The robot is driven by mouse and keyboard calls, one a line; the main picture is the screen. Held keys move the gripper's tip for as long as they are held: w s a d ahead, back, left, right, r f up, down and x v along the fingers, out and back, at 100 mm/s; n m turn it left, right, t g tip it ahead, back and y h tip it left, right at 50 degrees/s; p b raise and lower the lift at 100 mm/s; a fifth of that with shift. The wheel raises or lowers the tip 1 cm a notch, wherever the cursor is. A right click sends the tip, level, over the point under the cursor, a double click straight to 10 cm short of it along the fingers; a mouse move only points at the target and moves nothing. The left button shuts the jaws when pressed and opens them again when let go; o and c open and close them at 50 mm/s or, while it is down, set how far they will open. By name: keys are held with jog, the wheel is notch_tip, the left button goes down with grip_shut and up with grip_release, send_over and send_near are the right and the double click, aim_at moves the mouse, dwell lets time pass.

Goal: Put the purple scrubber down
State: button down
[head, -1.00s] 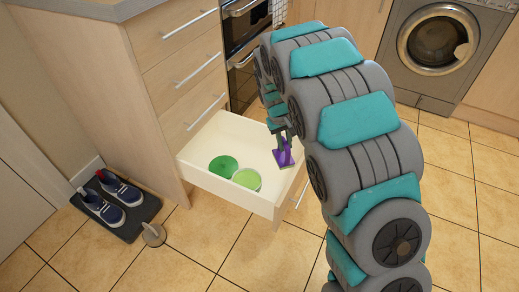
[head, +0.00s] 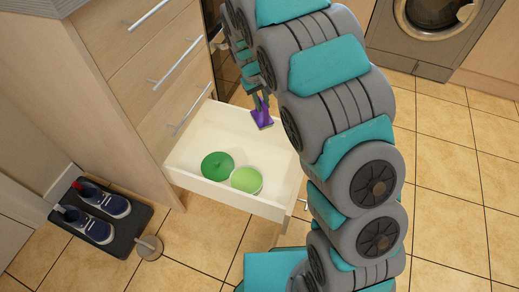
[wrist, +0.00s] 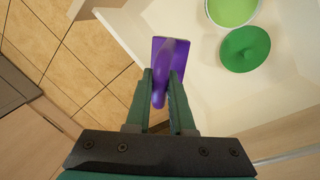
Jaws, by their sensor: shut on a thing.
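My gripper (head: 257,98) is shut on the handle of the purple scrubber (head: 262,118), which has a flat, squarish head. In the head view it hangs by the back right of an open white drawer (head: 228,199). In the wrist view the scrubber (wrist: 170,58) sits between my fingertips (wrist: 160,80), across the line of the drawer's side wall, with floor tiles showing to its left. The head view does not clearly show its height above the drawer.
A dark green round thing (head: 217,166) and a light green bowl (head: 246,180) lie in the drawer's front part; its back part looks clear. Shoes (head: 103,201) on a dark mat and a small doorstop-like object (head: 148,248) are on the floor at left.

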aim_at(261, 117)
notch_tip(261, 117, down, 8)
jog(key=b, duration=0.7)
jog(key=shift+f, duration=0.1)
notch_tip(261, 117, down, 10)
jog(key=shift+r+b, duration=0.1)
jog(key=shift+b, duration=0.3)
jog(key=c, duration=0.8)
grip_release()
jog(key=shift+f, duration=0.2)
jog(key=shift+r, duration=0.1)
